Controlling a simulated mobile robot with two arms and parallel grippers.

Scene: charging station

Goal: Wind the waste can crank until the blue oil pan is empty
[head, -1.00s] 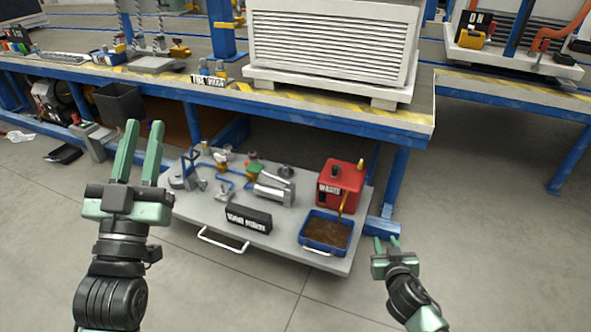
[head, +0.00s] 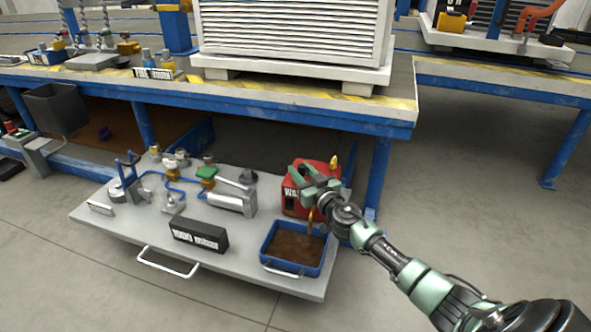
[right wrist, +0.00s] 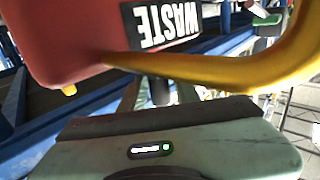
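The red waste can (head: 297,208) stands at the right rear of a grey pull-out tray (head: 125,222). Its red body and WASTE label fill the upper right wrist view (right wrist: 65,40). The blue oil pan (head: 268,264) sits in front of it with brown oil (head: 297,247) in it. A yellow spout (right wrist: 215,70) curves from the can toward the pan. My right gripper (head: 300,173) is at the can and covers part of it. Its fingertips and any grip are unclear. I cannot make out the crank. My left gripper is out of view.
A black label block (head: 200,236) and pipes with valves stand on the tray's left and middle. A white tray handle (head: 167,265) sticks out in front. The blue-edged workbench (head: 270,108) overhangs behind. The floor at front left is clear.

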